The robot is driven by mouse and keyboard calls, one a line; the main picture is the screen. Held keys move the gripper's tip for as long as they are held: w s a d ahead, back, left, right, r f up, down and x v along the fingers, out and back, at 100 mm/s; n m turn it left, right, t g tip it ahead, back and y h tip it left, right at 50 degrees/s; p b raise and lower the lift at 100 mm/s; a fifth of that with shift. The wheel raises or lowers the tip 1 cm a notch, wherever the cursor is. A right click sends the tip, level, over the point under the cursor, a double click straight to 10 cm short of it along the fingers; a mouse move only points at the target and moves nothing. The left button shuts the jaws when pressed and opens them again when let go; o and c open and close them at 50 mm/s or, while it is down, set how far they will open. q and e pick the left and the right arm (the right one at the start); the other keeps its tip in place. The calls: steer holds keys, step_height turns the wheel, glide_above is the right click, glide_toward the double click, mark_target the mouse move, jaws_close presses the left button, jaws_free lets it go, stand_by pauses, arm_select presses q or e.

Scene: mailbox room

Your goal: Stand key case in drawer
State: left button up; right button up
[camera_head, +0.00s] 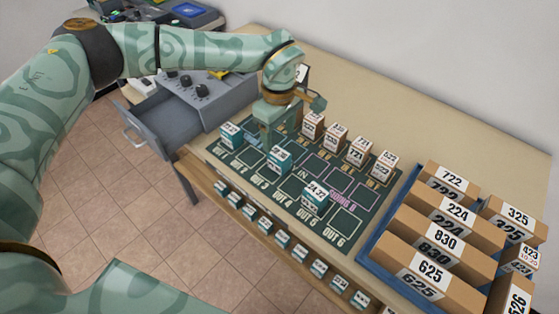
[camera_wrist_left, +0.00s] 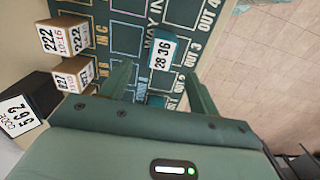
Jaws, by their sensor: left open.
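My left gripper (camera_head: 273,140) points down over the dark green sorting mat (camera_head: 339,242). In the left wrist view its fingers (camera_wrist_left: 157,76) are apart, and a small teal and white case labelled 28 36 (camera_wrist_left: 162,49) shows between and beyond them. I cannot tell whether they touch it. More such cases stand on the mat: one at its left end (camera_head: 231,135), one beside the gripper (camera_head: 279,159) and one farther right (camera_head: 316,196). A grey drawer (camera_head: 170,124) is open left of the mat. A row of small cases (camera_head: 265,224) lines the table's front edge. My right gripper is out of view.
Several numbered brown boxes (camera_head: 337,133) stand along the mat's back edge. A blue tray (camera_head: 372,257) with larger numbered boxes is at the right. A grey unit with knobs (camera_head: 202,90) is behind the drawer. The rear tabletop (camera_head: 420,125) is clear.

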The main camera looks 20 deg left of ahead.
mark_target(278, 152)
arm_select(q)
step_height(278, 152, down, 4)
steer(key=shift+r, duration=0.1)
step_height(278, 152, down, 6)
steer(key=shift+s+a+r+b, duration=0.1)
steer(key=shift+r+b, duration=0.1)
steer(key=shift+b, duration=0.7)
steer(key=shift+r, duration=0.1)
steer(key=shift+c, duration=0.3)
steer(key=c, duration=1.1)
steer(key=shift+r, duration=0.1)
